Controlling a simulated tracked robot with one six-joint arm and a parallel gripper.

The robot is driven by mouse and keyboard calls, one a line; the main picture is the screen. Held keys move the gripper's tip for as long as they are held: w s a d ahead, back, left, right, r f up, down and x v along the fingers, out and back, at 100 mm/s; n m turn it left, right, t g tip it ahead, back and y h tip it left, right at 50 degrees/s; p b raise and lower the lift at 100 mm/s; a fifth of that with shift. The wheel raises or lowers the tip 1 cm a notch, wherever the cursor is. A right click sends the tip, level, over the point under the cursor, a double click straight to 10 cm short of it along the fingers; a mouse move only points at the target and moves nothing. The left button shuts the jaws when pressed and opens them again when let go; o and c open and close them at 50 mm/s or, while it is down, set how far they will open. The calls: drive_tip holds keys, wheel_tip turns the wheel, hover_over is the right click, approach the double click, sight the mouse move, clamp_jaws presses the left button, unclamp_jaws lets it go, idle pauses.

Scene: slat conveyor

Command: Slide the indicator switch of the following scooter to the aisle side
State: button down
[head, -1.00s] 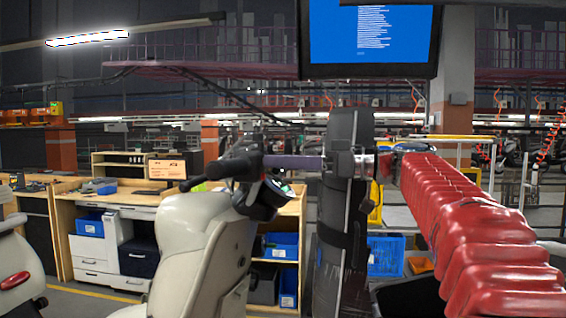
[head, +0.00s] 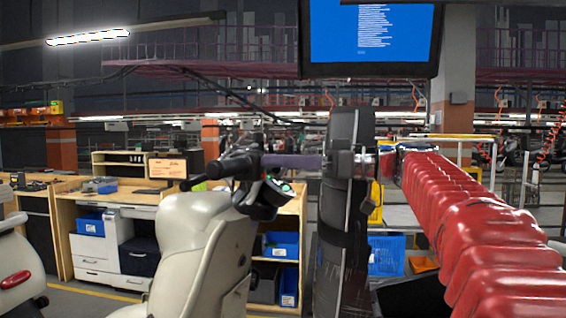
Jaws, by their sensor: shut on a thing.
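A cream scooter (head: 190,225) stands left of centre, with a black handlebar grip (head: 232,167) and a dark dash (head: 275,190) showing a small green light. My red-sleeved arm comes in from the right, and its end reaches left to the handlebar. My gripper (head: 259,161) is at the handlebar, beside the inner end of the grip, and is shut on a small part there. The indicator switch is too small and too covered to make out, and its position cannot be told. A second cream scooter (head: 14,255) with a red light is cut off at the left edge.
Behind the scooters are a wooden workbench (head: 130,197) with drawers and blue bins (head: 282,245). A blue crate (head: 386,256) stands low behind my arm. A blue screen (head: 372,38) hangs overhead. Yellow railings (head: 450,137) are at the right.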

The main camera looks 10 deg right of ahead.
drive_tip(key=shift+s+a, duration=0.1)
drive_tip(key=shift+a, duration=0.05)
drive_tip(key=c, duration=1.8)
unclamp_jaws()
drive_tip(key=shift+o, duration=0.2)
drive_tip(key=v, duration=1.4)
